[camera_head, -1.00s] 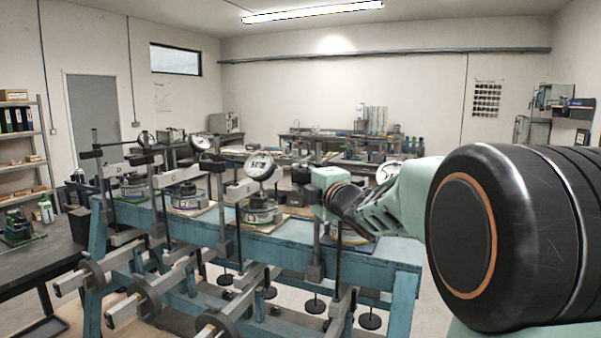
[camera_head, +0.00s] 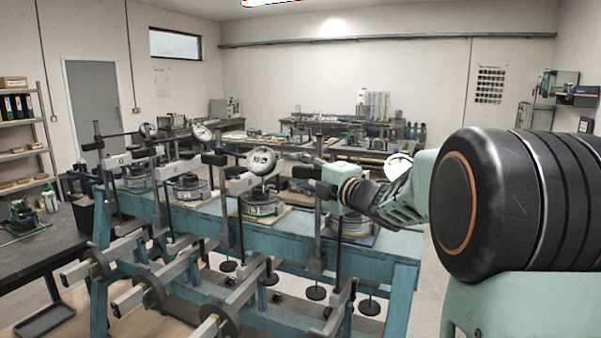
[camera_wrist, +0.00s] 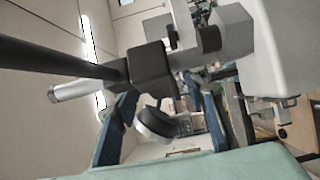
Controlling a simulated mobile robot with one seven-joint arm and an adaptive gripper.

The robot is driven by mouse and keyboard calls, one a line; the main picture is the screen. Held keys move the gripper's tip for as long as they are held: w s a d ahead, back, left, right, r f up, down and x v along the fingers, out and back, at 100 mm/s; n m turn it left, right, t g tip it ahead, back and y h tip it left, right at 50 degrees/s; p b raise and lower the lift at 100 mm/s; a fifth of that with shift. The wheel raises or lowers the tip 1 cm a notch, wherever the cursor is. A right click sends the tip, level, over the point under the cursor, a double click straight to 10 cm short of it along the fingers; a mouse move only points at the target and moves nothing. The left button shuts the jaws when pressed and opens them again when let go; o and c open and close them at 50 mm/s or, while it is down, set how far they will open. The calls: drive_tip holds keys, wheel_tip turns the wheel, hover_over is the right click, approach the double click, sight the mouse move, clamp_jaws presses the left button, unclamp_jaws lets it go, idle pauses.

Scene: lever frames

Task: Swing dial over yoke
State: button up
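A blue bench (camera_head: 365,257) carries a row of lever frames. Each has an upright post, a white-faced dial gauge and a grey round cell. The nearest full dial (camera_head: 262,160) stands above its cell (camera_head: 262,203). At the right-hand station, another dial (camera_head: 398,165) is partly hidden behind my arm. My gripper (camera_head: 333,190) is beside that station's post and dark clamp block (camera_head: 303,172); its fingers are not clear. In the wrist view, a dark rod (camera_wrist: 55,57) enters a black block (camera_wrist: 150,66), near a pale grey yoke-like part (camera_wrist: 280,45). I cannot tell whether the gripper touches anything.
Lever arms with round weights (camera_head: 148,290) stick out at the bench's front. A dark side table (camera_head: 35,265) stands at left, with shelves (camera_head: 25,150) behind it. Other workbenches line the back. Open floor shows right of the blue bench.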

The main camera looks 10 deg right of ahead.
drive_tip(key=v, duration=1.2)
drive_tip(key=shift+d, duration=0.1)
drive_tip(key=shift+c, duration=0.2)
